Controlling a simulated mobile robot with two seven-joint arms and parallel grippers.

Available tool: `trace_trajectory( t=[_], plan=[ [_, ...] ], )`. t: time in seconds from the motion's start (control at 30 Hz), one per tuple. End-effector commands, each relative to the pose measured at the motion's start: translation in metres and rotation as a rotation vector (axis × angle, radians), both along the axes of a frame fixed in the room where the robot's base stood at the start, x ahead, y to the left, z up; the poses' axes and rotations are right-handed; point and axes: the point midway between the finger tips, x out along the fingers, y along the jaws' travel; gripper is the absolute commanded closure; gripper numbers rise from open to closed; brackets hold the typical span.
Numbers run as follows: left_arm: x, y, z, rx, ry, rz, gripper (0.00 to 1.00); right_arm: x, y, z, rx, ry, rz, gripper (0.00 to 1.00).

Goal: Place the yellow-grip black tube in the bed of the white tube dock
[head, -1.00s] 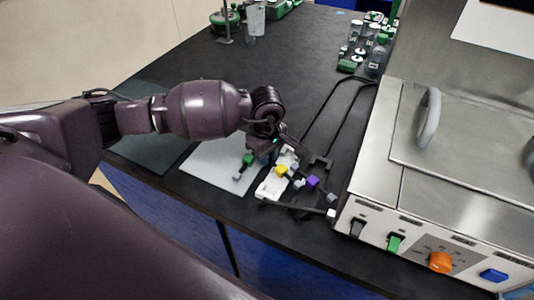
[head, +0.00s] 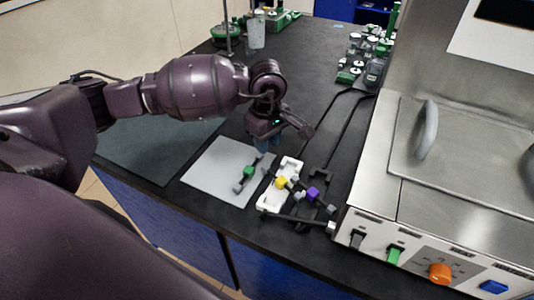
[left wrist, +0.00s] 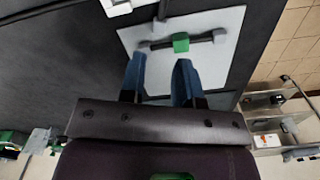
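The yellow-grip black tube (head: 281,183) lies slantwise across the white tube dock (head: 268,204). Its yellow grip is over the dock, but I cannot tell whether it is fully seated in the bed. A corner of the dock shows at the top of the left wrist view (left wrist: 118,8). My left gripper (head: 266,145) is beyond the tube, above the far edge of the pale mat. In the left wrist view its blue fingers (left wrist: 160,62) are apart with nothing between them. My right gripper is not in view.
A green-grip tube (head: 248,172) lies on the pale mat (head: 212,172), left of the dock. A purple-grip tube (head: 313,193) lies just right of the dock. The steel machine (head: 380,190) bounds the right side.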

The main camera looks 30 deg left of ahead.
Motion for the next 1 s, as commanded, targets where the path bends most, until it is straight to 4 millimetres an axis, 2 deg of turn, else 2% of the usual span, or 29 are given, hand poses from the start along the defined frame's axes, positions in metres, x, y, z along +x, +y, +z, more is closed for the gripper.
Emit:
trace_trajectory(
  t=[0.1,0.3,0.6,1.0],
  plan=[
    [0.001,0.0,0.016,0.0,-0.002,0.0,0.7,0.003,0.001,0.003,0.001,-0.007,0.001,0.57],
    [0.0,0.0,0.026,0.001,-0.001,0.0,0.7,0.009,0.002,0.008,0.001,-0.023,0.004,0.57],
    [0.0,0.0,0.027,0.0,0.0,0.0,0.7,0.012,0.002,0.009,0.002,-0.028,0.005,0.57],
    [0.0,0.0,0.027,0.0,0.0,0.0,0.7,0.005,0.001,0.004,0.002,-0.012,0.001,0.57]
  ],
)
